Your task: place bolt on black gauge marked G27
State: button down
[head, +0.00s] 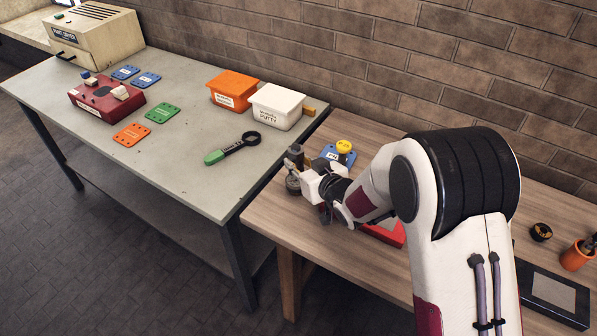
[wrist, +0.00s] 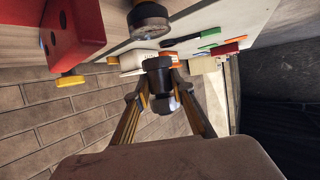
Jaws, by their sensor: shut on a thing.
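My gripper (head: 297,162) is over the near left end of the wooden bench, its fingers closed on a dark bolt (wrist: 160,82) that hangs between the tips in the wrist view. The bolt has a wide dark head and a narrower body. A round, dark-rimmed gauge-like thing (head: 293,184) shows just below the gripper in the head view and near the top of the wrist view (wrist: 149,20). It looks apart from the bolt in the wrist view. No G27 marking can be read. My wrist hides part of the bench around it.
A blue block with a yellow knob (head: 344,147) stands behind my gripper. A red box (head: 388,234) is partly hidden by my arm. The grey table (head: 190,180) holds white (head: 277,107) and orange (head: 233,90) tubs and a green-handled tool (head: 232,148). A brick wall closes the back.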

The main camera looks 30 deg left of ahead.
jog(key=shift+f, duration=1.6)
jog(key=shift+f, duration=0.1)
jog(key=c, duration=1.7)
grip_release()
jog(key=shift+f, duration=0.15)
jog(key=shift+s+d+r, duration=0.25)
jog(key=shift+d+r, duration=0.15)
jog(key=shift+d, duration=0.05)
jog(key=shift+v, duration=5.45)
